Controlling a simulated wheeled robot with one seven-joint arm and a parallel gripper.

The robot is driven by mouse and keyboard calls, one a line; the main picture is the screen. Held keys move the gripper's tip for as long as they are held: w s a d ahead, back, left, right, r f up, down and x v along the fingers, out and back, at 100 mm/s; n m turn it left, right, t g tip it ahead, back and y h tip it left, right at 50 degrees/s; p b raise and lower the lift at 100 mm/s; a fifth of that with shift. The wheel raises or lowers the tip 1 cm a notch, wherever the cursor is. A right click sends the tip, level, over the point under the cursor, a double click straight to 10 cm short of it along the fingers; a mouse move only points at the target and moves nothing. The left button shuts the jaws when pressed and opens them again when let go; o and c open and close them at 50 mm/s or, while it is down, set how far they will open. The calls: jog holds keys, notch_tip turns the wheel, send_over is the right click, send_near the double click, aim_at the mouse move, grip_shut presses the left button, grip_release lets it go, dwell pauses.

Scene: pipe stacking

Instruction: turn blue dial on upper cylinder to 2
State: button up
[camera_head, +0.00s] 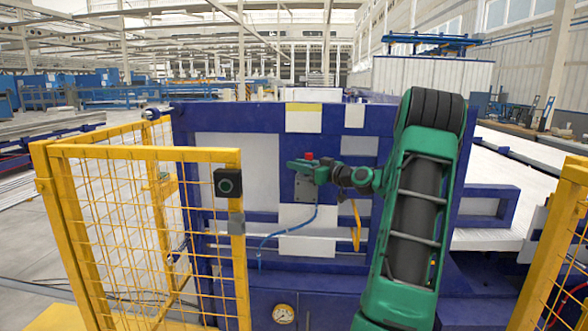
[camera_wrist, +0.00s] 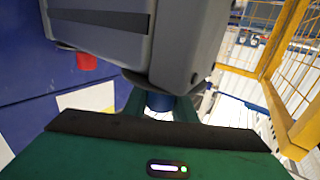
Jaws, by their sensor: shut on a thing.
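My green gripper (camera_head: 296,167) reaches left from my arm to the front of the blue frame in the head view. In the wrist view its two fingers (camera_wrist: 159,108) are shut on a small blue dial (camera_wrist: 158,101), which sits at the edge of a large grey housing (camera_wrist: 120,40). Only part of the dial shows between the fingers; its numbers and setting cannot be read. A red knob or button (camera_wrist: 86,61) is left of the fingers, and a red part (camera_head: 309,156) shows just above the gripper in the head view. I cannot make out a whole upper cylinder.
A yellow mesh fence (camera_head: 145,153) with a black box (camera_head: 228,181) stands to the left. Another yellow fence (camera_head: 560,240) is at the right edge. A blue hose (camera_head: 290,234) hangs below the gripper. A round gauge (camera_head: 283,314) sits low on the blue machine.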

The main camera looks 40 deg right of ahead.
jog(key=o, duration=1)
jog(key=shift+w+a, duration=0.1)
jog(key=shift+w, duration=0.05)
jog(key=shift+o, duration=0.2)
jog(key=shift+s, duration=0.6)
jog(key=s+d, duration=0.1)
jog(key=s, duration=0.8)
jog(key=shift+s, duration=0.25)
